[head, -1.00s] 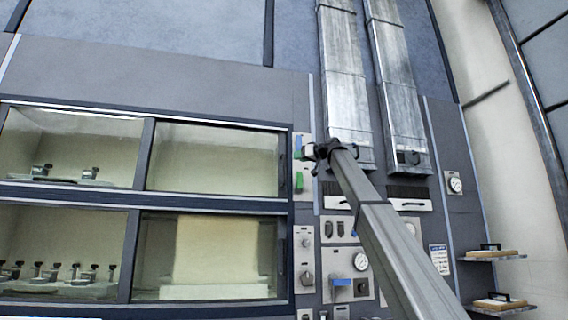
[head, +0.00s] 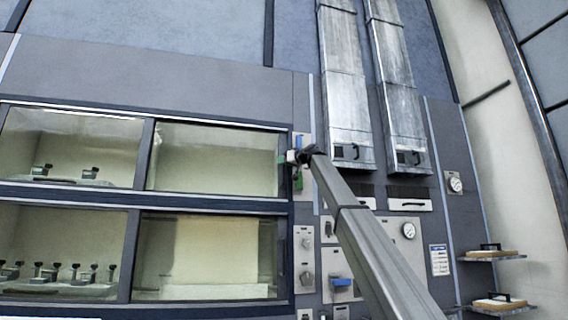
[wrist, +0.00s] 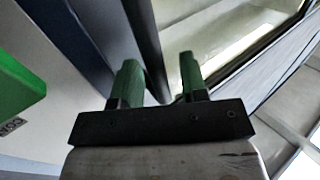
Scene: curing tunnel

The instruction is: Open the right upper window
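The right upper window (head: 212,160) is a glass pane in a dark frame in the head view, and it looks closed. My gripper (head: 282,158) is at the right edge of this pane, seen from behind, with its green fingertips over the dark frame. In the wrist view my gripper (wrist: 160,80) has its two green fingers apart. A dark upright bar (wrist: 147,45), perhaps the window's handle or frame edge, runs down between them. I cannot tell whether either finger touches it. The pane and pale interior (wrist: 225,40) show to the right.
A panel right of the window carries a blue part (head: 298,142) and a green part (head: 298,183), close to my gripper. The green part is large at left in the wrist view (wrist: 15,95). The right lower window (head: 210,255) is below. Ducts and gauges are further right.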

